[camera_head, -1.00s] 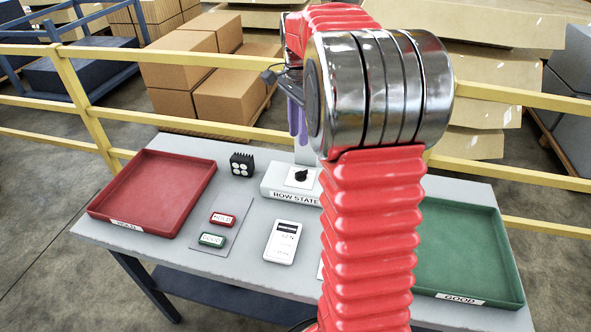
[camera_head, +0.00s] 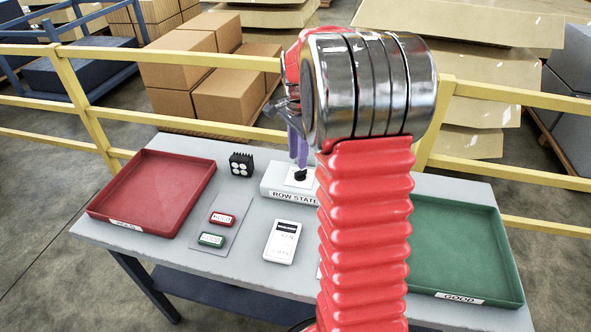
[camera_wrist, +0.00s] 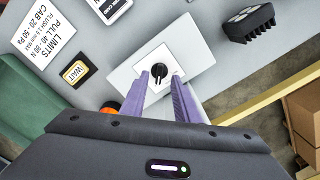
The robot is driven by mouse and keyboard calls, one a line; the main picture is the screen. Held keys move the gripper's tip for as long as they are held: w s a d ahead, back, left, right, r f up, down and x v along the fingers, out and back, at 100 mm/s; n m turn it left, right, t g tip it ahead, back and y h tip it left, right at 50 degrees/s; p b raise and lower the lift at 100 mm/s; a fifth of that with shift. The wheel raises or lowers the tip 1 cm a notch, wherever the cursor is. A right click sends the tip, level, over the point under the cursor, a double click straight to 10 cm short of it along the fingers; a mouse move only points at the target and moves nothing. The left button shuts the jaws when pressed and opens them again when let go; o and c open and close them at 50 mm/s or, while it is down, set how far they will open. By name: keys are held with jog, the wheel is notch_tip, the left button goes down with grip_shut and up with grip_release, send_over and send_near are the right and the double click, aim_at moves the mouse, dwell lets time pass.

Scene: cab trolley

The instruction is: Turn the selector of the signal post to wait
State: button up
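The selector is a black knob on a white plate on top of the pale grey box labelled ROW STATE (camera_head: 290,193). The knob (camera_head: 300,175) shows in the head view just below the purple fingers of my gripper (camera_head: 298,148). In the wrist view the knob (camera_wrist: 159,72) lies between and slightly beyond the fingertips of my gripper (camera_wrist: 159,80), which is open. Whether the fingers touch the knob cannot be told. My arm hides the box's right end in the head view.
A red tray (camera_head: 155,190) stands left and a green tray (camera_head: 460,250) right. Red and green labelled blocks (camera_head: 212,240), a white handheld device (camera_head: 283,241) and a black finned block (camera_head: 241,164) lie between. An orange round part (camera_wrist: 109,108) is partly hidden. Yellow rails run behind.

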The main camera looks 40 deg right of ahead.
aim_at(298, 172)
notch_tip(298, 172, down, 6)
jog(key=shift+r, duration=0.15)
jog(key=shift+c, duration=0.7)
